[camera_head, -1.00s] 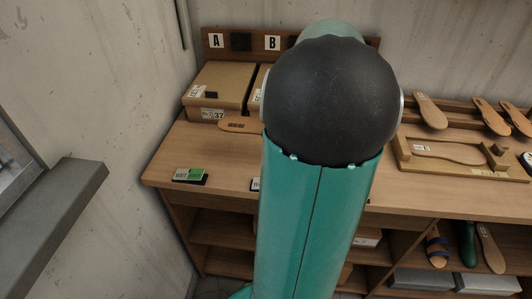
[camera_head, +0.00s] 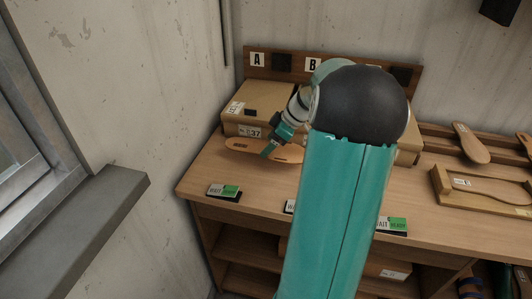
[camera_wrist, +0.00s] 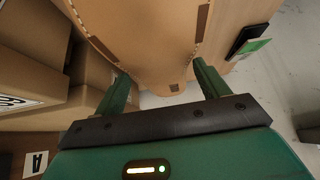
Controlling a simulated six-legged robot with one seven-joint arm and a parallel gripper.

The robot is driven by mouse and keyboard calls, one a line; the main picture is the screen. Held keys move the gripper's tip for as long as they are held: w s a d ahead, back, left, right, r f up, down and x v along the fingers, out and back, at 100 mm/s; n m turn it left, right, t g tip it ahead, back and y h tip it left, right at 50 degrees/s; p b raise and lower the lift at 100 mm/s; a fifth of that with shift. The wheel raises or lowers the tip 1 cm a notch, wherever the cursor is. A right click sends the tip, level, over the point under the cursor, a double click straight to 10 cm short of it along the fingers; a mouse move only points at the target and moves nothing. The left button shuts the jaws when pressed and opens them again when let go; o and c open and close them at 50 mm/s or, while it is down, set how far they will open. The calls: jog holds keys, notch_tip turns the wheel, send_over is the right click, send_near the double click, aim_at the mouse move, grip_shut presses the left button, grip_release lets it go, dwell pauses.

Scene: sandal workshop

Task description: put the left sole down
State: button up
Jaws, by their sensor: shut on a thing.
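The tan sole (camera_head: 238,145) is in front of the box labelled 37, above or on the wooden bench; I cannot tell if it touches. In the wrist view the sole (camera_wrist: 150,35) fills the upper middle, with stitched edges and dark brown strips. The green fingers of my gripper (camera_wrist: 163,82) stand on either side of it. My large arm link hides the bench right of the sole's right end.
The box labelled 37 (camera_head: 258,104) stands behind the sole under a board marked A and B. Wait/ready signs (camera_head: 224,191) stand along the bench (camera_head: 262,185) front. A wooden tray (camera_head: 440,184) and rack with soles are at right. A grey sill (camera_head: 85,225) juts out at left.

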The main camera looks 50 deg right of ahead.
aim_at(266, 160)
jog(key=shift+w+d+f, duration=0.1)
jog(key=shift+w+f, duration=0.8)
jog(key=shift+f, duration=0.15)
jog(key=shift+w+f, duration=0.2)
jog(key=shift+f, duration=1.55)
jog(key=shift+f, duration=0.1)
jog(key=o, duration=1.1)
